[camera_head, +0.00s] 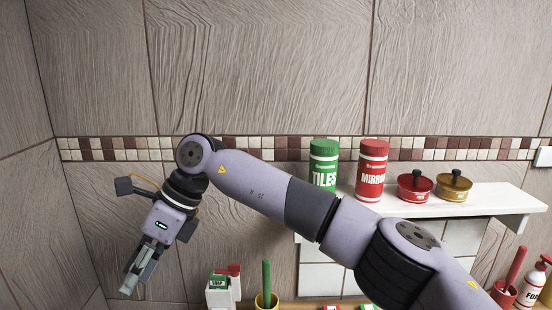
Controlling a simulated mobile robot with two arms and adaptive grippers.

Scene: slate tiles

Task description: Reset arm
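My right arm comes in from the lower right and reaches across to the left. Its gripper (134,280) hangs at the lower left, pointing down in front of the tiled wall. The fingers overlap from this angle, so I cannot tell whether they are open or shut. No object shows clearly between them. My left gripper is not in view.
A white shelf (492,203) holds a green TILES can (323,163), a red MIRROR can (371,170), a red pot (414,187) and a yellow pot (453,186). Below stand a SOAP bottle (219,285), a yellow cup (267,302) and a FOAM bottle (532,284).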

